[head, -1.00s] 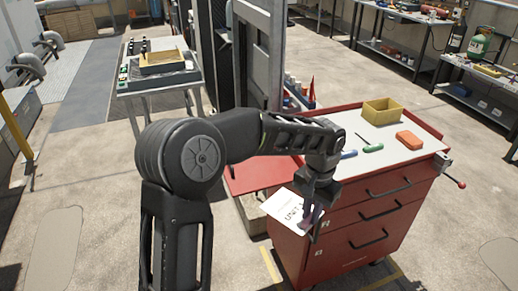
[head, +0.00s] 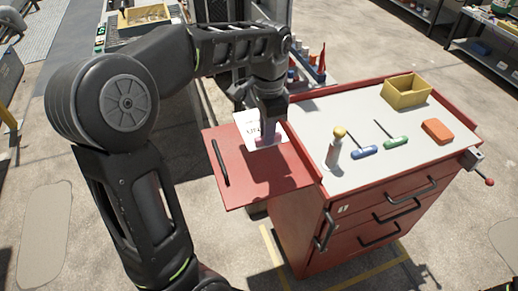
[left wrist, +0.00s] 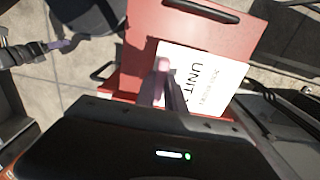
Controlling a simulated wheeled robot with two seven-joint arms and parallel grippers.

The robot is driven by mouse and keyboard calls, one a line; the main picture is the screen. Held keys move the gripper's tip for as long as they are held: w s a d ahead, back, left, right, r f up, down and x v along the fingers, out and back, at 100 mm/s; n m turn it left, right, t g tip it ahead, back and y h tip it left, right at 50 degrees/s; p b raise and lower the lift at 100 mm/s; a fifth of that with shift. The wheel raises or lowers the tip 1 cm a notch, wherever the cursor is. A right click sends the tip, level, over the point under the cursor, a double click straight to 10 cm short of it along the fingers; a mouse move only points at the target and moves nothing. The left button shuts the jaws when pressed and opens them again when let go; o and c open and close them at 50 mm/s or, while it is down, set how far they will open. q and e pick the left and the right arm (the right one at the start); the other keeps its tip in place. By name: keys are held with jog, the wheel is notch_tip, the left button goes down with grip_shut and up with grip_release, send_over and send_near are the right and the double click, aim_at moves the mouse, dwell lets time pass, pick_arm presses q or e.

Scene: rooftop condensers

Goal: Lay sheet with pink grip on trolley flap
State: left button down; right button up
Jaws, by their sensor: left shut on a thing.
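My left gripper (head: 267,138) points down over the red trolley flap (head: 262,185) and is shut on the pink grip of a white sheet. The sheet (head: 245,122) is partly hidden behind the gripper and overlaps the flap's far part. In the left wrist view, the sheet (left wrist: 216,82) shows the print "UNIT" and lies across the view of the red flap (left wrist: 205,28). The pink grip (left wrist: 163,66) sits between the fingers. I cannot tell whether the sheet touches the flap. My right gripper is not in view.
A black bar handle (head: 220,163) is on the flap's left part. The trolley top (head: 365,185) holds a yellow bin (head: 407,92), an orange block (head: 438,131), blue and green screwdrivers, and an upright pale object with a yellow top (head: 335,148). The flap's near part is clear.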

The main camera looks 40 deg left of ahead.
pick_arm(q)
send_over(266, 168)
jog(key=shift+d+f, duration=0.1)
jog(key=shift+f, duration=3.05)
jog(key=shift+f+p, duration=0.35)
jog(key=shift+f, duration=1.55)
jog(key=shift+f, duration=0.2)
jog(key=c, duration=1.4)
grip_release()
jog(key=shift+r, duration=0.1)
notch_tip(266, 168, up, 12)
jog(key=shift+s+r, duration=0.1)
jog(key=shift+r, duration=0.05)
